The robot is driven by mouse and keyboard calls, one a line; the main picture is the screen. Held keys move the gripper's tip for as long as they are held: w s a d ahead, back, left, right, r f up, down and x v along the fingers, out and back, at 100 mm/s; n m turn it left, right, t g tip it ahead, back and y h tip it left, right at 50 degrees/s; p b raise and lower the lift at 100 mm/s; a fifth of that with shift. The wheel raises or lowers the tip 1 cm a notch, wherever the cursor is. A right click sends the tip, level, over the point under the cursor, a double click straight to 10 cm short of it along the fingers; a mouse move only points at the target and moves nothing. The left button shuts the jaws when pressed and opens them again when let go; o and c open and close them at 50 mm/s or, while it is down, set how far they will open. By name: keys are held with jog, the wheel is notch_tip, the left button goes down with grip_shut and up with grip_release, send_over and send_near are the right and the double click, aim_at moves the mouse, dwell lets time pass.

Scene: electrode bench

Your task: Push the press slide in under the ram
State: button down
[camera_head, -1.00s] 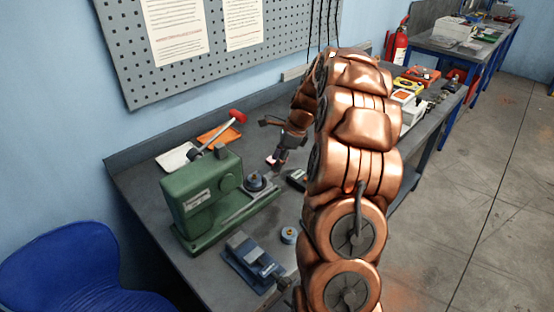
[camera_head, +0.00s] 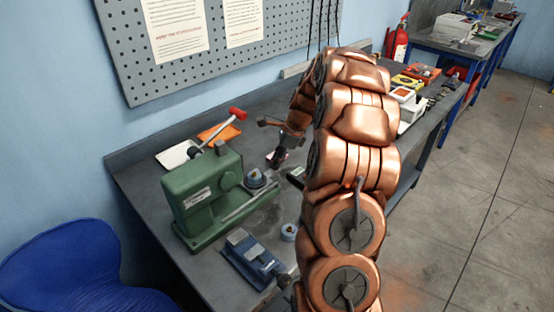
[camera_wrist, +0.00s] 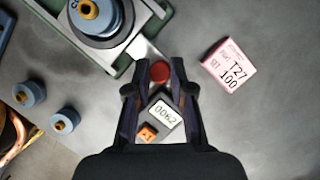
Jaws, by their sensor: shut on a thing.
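The green press (camera_head: 205,192) stands on the bench, its red-tipped lever (camera_head: 237,114) raised at an angle. A dark disc with a blue piece (camera_head: 255,177) sits on its bed, to the right of the press head; it shows at the top of the wrist view (camera_wrist: 92,15). My gripper (camera_head: 276,160) is low over the bench, beyond that disc. In the wrist view, my gripper (camera_wrist: 159,68) has its fingers on either side of a red round knob (camera_wrist: 160,72) beside the press bed, and is shut on it. The knob's join to the slide is hidden.
A pink box (camera_wrist: 229,66) lies right of the fingers. A small display unit (camera_wrist: 158,118) lies below them. A blue fixture (camera_head: 252,260) and a small blue cylinder (camera_head: 289,232) stand in front of the press. White (camera_head: 178,155) and orange (camera_head: 219,133) trays lie behind.

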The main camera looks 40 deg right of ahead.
aim_at(251, 178)
jog(key=a, duration=0.3)
jog(key=s+a, duration=0.1)
jog(key=a, duration=0.6)
jog(key=shift+s+a, duration=0.15)
jog(key=shift+s, duration=0.1)
jog(key=c, duration=1.3)
grip_release()
jog(key=shift+a, duration=0.2)
jog(key=shift+o, duration=1.4)
jog(key=shift+d, duration=0.15)
jog(key=v, duration=1.2)
jog(key=shift+d, duration=0.1)
